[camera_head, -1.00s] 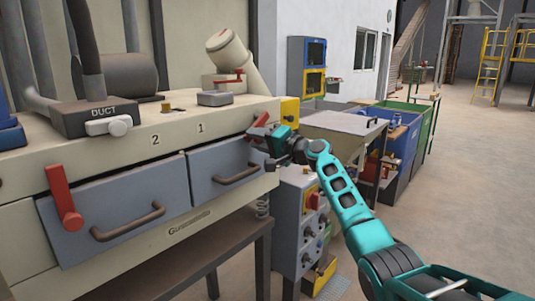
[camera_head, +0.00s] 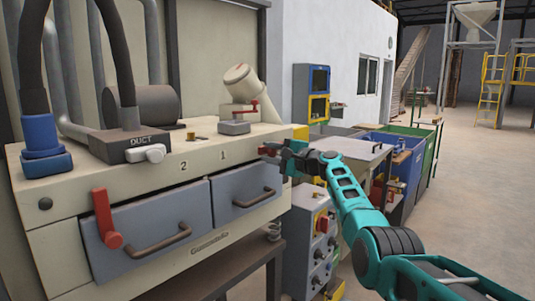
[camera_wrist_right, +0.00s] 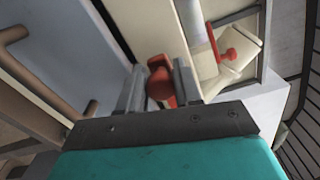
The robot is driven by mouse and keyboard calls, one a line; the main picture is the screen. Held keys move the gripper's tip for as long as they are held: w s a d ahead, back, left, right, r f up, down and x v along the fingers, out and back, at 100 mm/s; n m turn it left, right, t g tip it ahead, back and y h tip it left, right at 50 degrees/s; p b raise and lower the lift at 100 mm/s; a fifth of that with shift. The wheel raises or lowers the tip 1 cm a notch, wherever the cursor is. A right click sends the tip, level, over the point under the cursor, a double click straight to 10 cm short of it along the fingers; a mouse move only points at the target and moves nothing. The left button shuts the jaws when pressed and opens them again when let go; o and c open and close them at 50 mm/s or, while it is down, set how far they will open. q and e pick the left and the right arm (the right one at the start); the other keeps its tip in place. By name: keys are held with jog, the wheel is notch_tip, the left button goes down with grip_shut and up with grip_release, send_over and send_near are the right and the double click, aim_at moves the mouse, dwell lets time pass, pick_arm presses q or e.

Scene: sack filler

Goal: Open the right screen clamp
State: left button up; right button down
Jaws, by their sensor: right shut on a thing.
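The right screen clamp (camera_head: 268,150) is a red lever at the right end of the cream machine's front, beside the drawer-like panel under number 1. My right gripper (camera_head: 281,153) reaches it from the right and is shut on it. In the right wrist view the red clamp handle (camera_wrist_right: 161,82) sits between the two grey fingers of my right gripper (camera_wrist_right: 158,88). The clamp's pivot is mostly hidden by my gripper. The left screen clamp (camera_head: 106,218), also red, stands nearly upright at the left end of the panel under number 2. My left gripper is not in view.
Two grey panels with brown handles (camera_head: 158,242) fill the machine front. A grey control box (camera_head: 310,235) stands below my right arm. A small red lever (camera_head: 253,107) sits on the machine top. Blue and green bins (camera_head: 410,150) stand behind. The floor at right is clear.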

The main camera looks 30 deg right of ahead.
jog(key=shift+f, duration=0.1)
dwell(0.3)
jog(key=c, duration=0.8)
grip_release()
jog(key=shift+d, duration=0.1)
jog(key=shift+v, duration=0.85)
jog(key=v, duration=1.1)
jog(key=shift+s, duration=0.1)
